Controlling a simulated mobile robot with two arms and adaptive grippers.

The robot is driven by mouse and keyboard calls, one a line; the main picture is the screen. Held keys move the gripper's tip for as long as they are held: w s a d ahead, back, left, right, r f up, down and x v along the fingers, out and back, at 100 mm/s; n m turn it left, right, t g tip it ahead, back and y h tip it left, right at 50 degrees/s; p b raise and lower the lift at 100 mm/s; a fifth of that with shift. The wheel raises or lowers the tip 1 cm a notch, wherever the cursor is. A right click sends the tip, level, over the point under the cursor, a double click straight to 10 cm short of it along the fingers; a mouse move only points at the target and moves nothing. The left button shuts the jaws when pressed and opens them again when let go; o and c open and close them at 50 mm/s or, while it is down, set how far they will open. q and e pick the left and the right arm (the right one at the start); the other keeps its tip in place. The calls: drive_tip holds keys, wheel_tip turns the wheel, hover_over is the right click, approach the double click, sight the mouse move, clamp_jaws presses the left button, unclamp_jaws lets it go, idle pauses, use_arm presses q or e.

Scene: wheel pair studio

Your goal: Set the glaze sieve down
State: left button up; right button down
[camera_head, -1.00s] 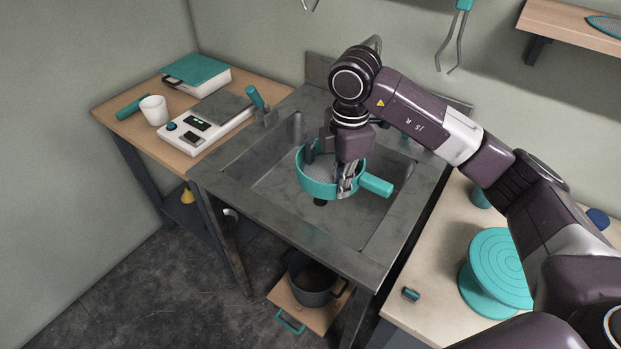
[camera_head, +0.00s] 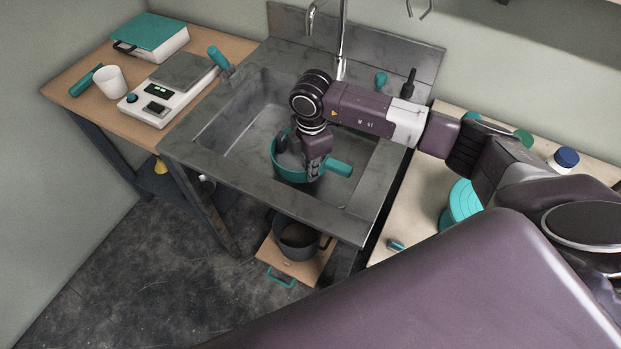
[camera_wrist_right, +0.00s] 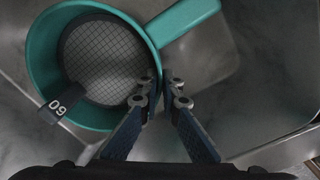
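The glaze sieve (camera_head: 289,172) is a teal round sieve with a mesh bottom and a teal handle pointing right. It is within the sink basin in the head view; whether it touches the basin floor I cannot tell. In the right wrist view the sieve (camera_wrist_right: 42,60) shows its mesh and a dark tab marked 60. My right gripper (camera_head: 314,176) points down at the rim near the handle. In the wrist view its fingers (camera_wrist_right: 160,92) stand close together with the sieve's wall between them. My left gripper is not in view.
The metal sink (camera_head: 235,125) has bare basin floor around the sieve and a tap (camera_head: 342,40) behind. A scale (camera_head: 165,100), white cup (camera_head: 110,79) and teal-topped box (camera_head: 150,33) stand on the left table. A teal turntable (camera_head: 460,202) is on the right table.

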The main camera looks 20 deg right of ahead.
drive_tip(key=shift+f, duration=0.3)
wheel_tip(320, 180, down, 4)
drive_tip(key=shift+r, duration=0.25)
drive_tip(key=shift+f, duration=0.4)
drive_tip(key=c, duration=2.2)
unclamp_jaws()
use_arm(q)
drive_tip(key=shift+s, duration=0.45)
use_arm(e)
drive_tip(key=shift+o, duration=0.2)
